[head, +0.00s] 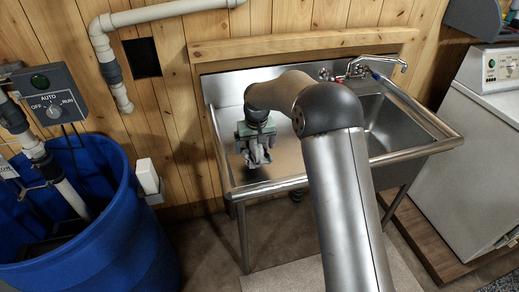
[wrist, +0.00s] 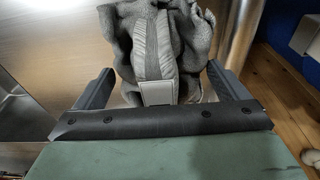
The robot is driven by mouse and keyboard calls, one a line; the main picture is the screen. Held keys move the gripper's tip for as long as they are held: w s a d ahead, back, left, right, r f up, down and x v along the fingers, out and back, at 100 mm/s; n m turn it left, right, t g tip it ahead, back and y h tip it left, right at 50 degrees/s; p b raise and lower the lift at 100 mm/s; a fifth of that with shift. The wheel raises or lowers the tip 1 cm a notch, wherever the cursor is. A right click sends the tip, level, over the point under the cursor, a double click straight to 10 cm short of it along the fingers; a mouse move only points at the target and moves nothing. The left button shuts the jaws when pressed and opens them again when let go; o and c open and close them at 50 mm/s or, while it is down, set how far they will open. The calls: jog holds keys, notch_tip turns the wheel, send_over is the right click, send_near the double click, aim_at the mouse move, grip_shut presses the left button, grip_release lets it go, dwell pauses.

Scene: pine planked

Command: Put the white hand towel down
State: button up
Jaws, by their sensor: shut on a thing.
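The white hand towel (head: 253,159) looks greyish and bunched. In the head view it hangs small from my gripper (head: 257,150), over the left, flat part of the steel sink unit (head: 288,165). In the wrist view the crumpled towel (wrist: 190,35) fills the space between the two dark fingers of my gripper (wrist: 160,75), which is shut on it. A smooth strap-like fold or band shows at its middle. I cannot tell whether the towel's lower edge touches the steel.
The sink basin (head: 388,125) with a tap (head: 362,68) lies right of my arm. A raised rim (head: 265,188) edges the sink. A blue barrel (head: 105,240) with pipes stands left. A white machine (head: 455,165) stands right. A plank wall (head: 185,110) is behind.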

jog(key=shift+w+d+f, duration=0.5)
jog(key=shift+w+f, duration=0.05)
jog(key=shift+f, duration=0.25)
jog(key=shift+w+d+f+p, duration=0.1)
jog(key=shift+f+p, duration=0.2)
jog(key=shift+f, duration=0.65)
jog(key=shift+w+d+f+p, duration=0.1)
jog(key=shift+f+p, duration=0.15)
jog(key=shift+f, duration=0.65)
jog(key=shift+f, duration=0.1)
jog(key=o, duration=0.7)
